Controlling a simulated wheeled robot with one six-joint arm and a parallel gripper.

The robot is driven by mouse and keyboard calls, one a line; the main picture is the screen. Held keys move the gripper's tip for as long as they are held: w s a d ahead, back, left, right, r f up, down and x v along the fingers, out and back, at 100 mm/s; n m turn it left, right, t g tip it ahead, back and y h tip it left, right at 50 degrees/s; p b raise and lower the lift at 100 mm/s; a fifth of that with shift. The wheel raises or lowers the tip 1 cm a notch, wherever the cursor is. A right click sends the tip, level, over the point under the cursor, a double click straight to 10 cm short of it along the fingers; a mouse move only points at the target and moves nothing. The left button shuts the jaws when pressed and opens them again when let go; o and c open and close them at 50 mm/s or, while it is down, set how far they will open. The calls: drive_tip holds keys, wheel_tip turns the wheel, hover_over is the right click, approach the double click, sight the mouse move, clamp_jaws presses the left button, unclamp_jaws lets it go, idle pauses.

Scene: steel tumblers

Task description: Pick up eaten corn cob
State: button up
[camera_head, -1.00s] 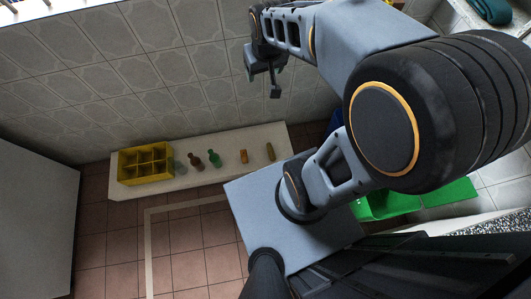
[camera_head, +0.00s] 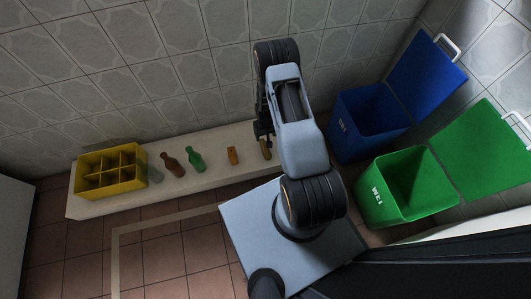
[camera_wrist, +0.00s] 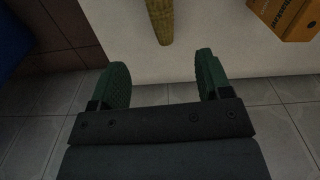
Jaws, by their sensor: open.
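The eaten corn cob (camera_head: 266,150), a slim olive-yellow piece, lies at the right end of the white ledge. My arm partly hides it in the head view. In the wrist view the cob (camera_wrist: 160,20) shows at the top centre, its upper part cut off by the frame edge. My gripper (camera_wrist: 162,68) is open and empty, its two green-padded fingers wide apart. The cob's near end lies just beyond the fingertips, roughly in line with the gap between them. In the head view my gripper (camera_head: 262,137) is close to the cob; contact cannot be told.
An orange box (camera_head: 233,155) lies beside the cob, also in the wrist view (camera_wrist: 288,14). Green (camera_head: 196,159), brown (camera_head: 171,163) and clear bottles and a yellow crate (camera_head: 80,183) are further left. Blue (camera_head: 360,128) and green bins (camera_head: 381,196) stand open at right.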

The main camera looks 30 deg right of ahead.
sight(266, 149)
wheel_tip(266, 149, down, 9)
drive_tip(key=b, duration=0.3)
drive_tip(key=shift+s, duration=0.15)
drive_tip(key=shift+s+a+f+b, duration=0.1)
drive_tip(key=shift+f+b, duration=0.65)
drive_tip(key=shift+f, duration=0.6)
drive_tip(key=shift+s+f+b, duration=0.1)
drive_tip(key=shift+f+b, duration=0.65)
drive_tip(key=shift+f, duration=0.6)
drive_tip(key=shift+r, duration=0.1)
drive_tip(key=c, duration=1)
drive_tip(key=shift+r, duration=0.1)
